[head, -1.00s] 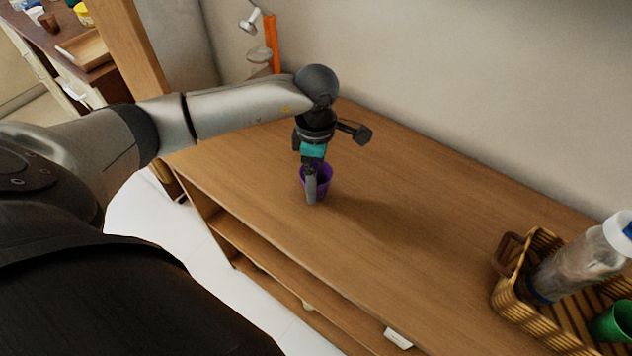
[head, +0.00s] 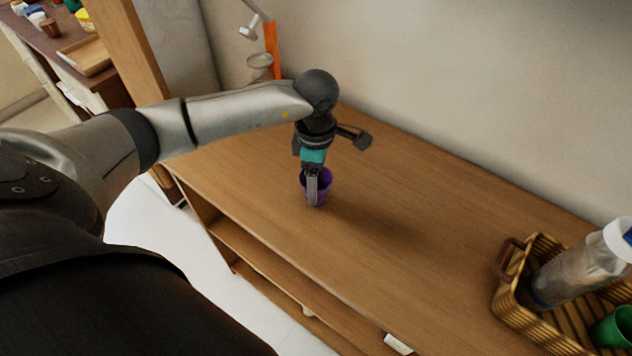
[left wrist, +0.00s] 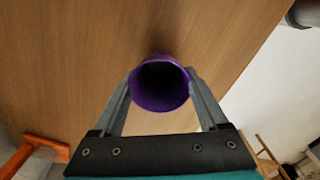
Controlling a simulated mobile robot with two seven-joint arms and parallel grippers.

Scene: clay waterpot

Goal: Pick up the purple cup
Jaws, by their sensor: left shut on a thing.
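The purple cup (head: 326,187) is upright at the wooden bench top, near its front edge in the head view. My left gripper (head: 313,190) points down at it, with one finger in front of the cup's near side. In the left wrist view the cup (left wrist: 160,86) sits between the two fingers of my left gripper (left wrist: 160,92), its dark open mouth facing the camera. The fingers are shut on the cup's sides. I cannot tell whether the cup touches the bench or is just above it. My right gripper is not in view.
A wicker basket (head: 515,302) at the right holds a clear bottle (head: 575,268) and a green cup (head: 613,328). The wooden bench (head: 400,235) is clear between the cup and basket. A wall runs behind it. An orange post (head: 271,50) stands at the back.

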